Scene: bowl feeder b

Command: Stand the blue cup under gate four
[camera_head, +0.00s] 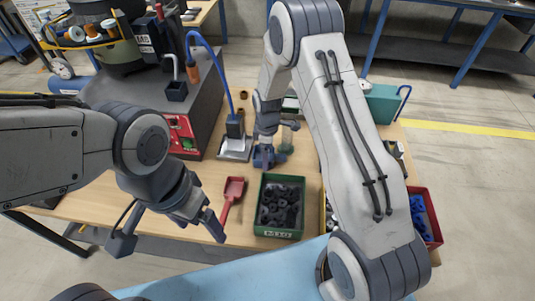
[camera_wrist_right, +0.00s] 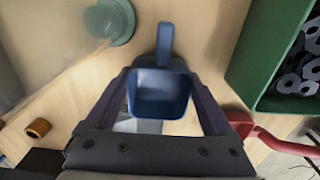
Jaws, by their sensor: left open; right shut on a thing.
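The blue cup (camera_wrist_right: 160,93) is square with a straight handle; the right wrist view looks into its open top, which appears empty. My right gripper (camera_wrist_right: 163,104) is shut on it, with a finger on each side. In the head view my right gripper (camera_head: 266,157) is above the table's middle, and the cup is hard to tell apart from the fingers. My left gripper (camera_head: 203,222) is open and empty near the front table edge, left of the red scoop. A second dark cup (camera_head: 177,91) stands below a grey spout on the feeder machine. I cannot make out gate numbers.
A green bin (camera_head: 263,229) of dark parts stands in front of my right gripper, beside the red scoop (camera_head: 233,190). A green glass-like piece (camera_wrist_right: 108,22) and a copper ring (camera_wrist_right: 38,127) are near the cup. The feeder machine (camera_head: 203,112) fills the back left.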

